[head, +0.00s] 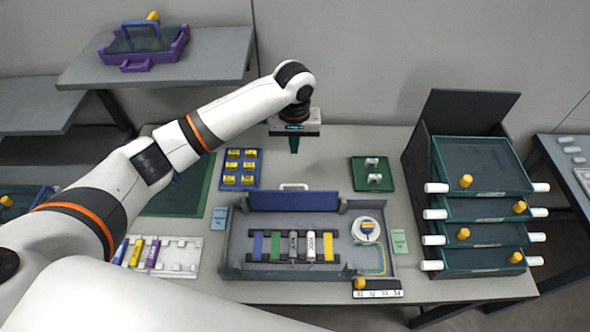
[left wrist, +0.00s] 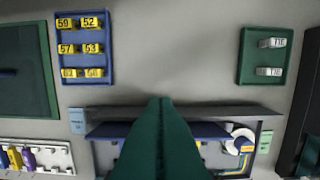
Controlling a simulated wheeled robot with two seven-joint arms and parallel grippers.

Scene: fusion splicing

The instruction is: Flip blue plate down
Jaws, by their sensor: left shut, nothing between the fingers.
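The blue plate (head: 294,201) is raised along the back edge of the grey open case (head: 229,240), with a white handle (head: 293,186) at its top edge. Its exact tilt is hard to tell. My left gripper (head: 294,146) points down above the table, behind the plate and apart from it. Its green fingers are together and empty. In the left wrist view, my left gripper (left wrist: 160,103) covers the middle of the blue plate (left wrist: 208,130), which shows on both sides of the fingers. My right gripper is not in view.
A blue tray of yellow blocks (head: 260,173) is left of the gripper, and a green tray (head: 359,183) is right. Colored strips and a white spool (head: 366,230) lie in the case. A rack of green drawers (head: 470,196) stands right. The table between the trays is clear.

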